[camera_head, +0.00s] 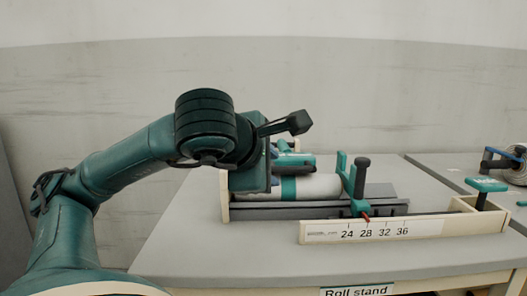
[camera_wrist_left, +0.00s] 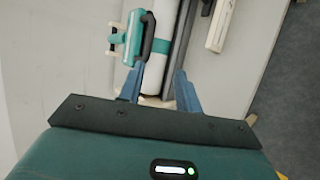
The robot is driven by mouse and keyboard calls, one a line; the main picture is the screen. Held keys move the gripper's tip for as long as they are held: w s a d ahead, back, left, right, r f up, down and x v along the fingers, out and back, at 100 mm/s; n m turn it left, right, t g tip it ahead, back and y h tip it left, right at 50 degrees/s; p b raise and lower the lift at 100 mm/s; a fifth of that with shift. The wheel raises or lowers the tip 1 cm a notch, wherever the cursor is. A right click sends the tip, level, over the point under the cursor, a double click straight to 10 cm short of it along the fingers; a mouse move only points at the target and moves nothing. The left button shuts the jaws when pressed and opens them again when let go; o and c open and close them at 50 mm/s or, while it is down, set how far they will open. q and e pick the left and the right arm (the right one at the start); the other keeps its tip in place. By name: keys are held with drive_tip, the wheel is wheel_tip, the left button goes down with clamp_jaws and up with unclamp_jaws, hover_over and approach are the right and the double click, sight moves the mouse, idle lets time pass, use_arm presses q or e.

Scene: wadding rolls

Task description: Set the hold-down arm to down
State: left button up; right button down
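The white roll (camera_head: 318,187) with a teal band lies in the roll stand. My right gripper is not in view.
A teal stop with a black knob (camera_head: 361,178) and red pointer stands by the scale board (camera_head: 375,229). A teal T-shaped handle (camera_head: 485,186) is at the right end. Another roll (camera_head: 515,165) lies at far right. The table front (camera_head: 220,255) is clear.

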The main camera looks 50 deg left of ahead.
use_arm(q)
drive_tip(key=shift+v, duration=1.5)
drive_tip(key=shift+r, duration=0.1)
